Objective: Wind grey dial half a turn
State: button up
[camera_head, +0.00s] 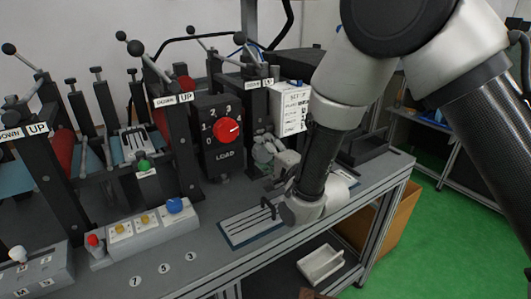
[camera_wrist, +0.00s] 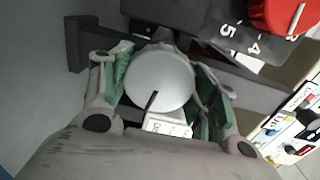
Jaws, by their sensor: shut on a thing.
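The grey dial (camera_wrist: 160,78) is a round pale knob with a dark pointer line, seen face-on in the wrist view. The line points down and slightly left in that view. My gripper (camera_wrist: 164,86) is shut on the dial, with a green-padded finger on either side of its rim. In the head view my gripper (camera_head: 272,158) is at the machine, right of the LOAD box; the dial cannot be made out clearly there. A small white label (camera_wrist: 168,126) shows below the dial in the wrist view, partly covered.
A red LOAD dial (camera_head: 228,129) sits on a black box left of my gripper; it also shows in the wrist view (camera_wrist: 290,14). A white sign box (camera_head: 291,107) stands behind my gripper. A button panel (camera_head: 145,226) and a blue-edged tray (camera_head: 250,228) are on the bench.

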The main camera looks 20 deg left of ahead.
jog(key=o, duration=1)
jog(key=v, duration=0.7)
jog(key=shift+s+d, duration=0.1)
jog(key=shift+d, duration=0.15)
